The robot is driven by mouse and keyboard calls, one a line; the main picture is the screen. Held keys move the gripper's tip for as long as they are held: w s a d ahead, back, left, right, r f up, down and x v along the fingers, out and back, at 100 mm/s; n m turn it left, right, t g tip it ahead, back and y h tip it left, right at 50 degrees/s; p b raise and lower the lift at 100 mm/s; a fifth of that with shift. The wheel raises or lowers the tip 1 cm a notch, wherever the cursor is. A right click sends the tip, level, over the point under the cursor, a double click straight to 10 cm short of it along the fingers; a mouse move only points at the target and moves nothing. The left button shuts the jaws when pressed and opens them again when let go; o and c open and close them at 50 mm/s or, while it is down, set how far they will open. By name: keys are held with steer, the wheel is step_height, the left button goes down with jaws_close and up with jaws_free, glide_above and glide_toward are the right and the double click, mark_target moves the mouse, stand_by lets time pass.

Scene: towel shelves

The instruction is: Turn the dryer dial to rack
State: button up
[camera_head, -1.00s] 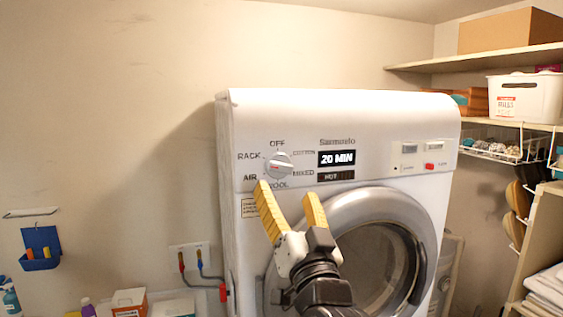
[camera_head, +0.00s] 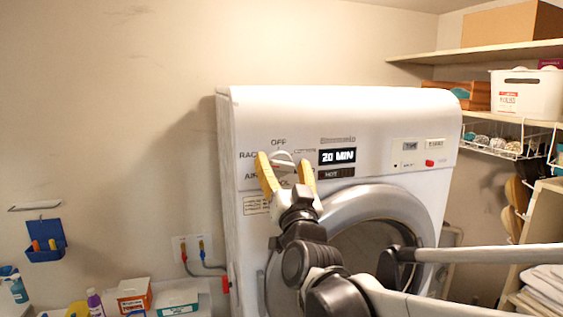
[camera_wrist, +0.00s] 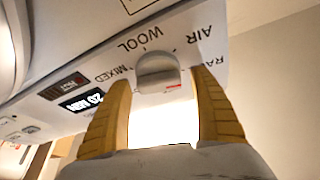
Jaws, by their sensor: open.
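The white dryer (camera_head: 270,108) stands against the wall. Its round dial (camera_head: 284,158) is on the upper left of the front panel, partly hidden by my fingers in the head view. The labels OFF, RACK, AIR and MIXED surround it, some partly covered. In the wrist view the dial (camera_wrist: 157,70) shows between my yellow fingers, with a red mark on its face and the labels upside down. My gripper (camera_head: 286,165) is open, with one finger on each side of the dial in the picture. I cannot tell whether either finger touches it.
A display (camera_head: 337,156) reading 20 MIN and a red button (camera_head: 429,163) are right of the dial. The round door (camera_head: 350,200) bulges below. Shelves (camera_head: 500,52) with boxes stand at the right. Small boxes (camera_head: 134,295) sit at lower left.

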steer(key=c, duration=1.1)
steer(key=shift+m, duration=0.3)
steer(key=shift+m+h+b, duration=0.4)
steer(key=shift+m+h, duration=0.7)
steer(key=shift+m, duration=0.9)
steer(key=o, duration=1.1)
steer(key=v, duration=1.2)
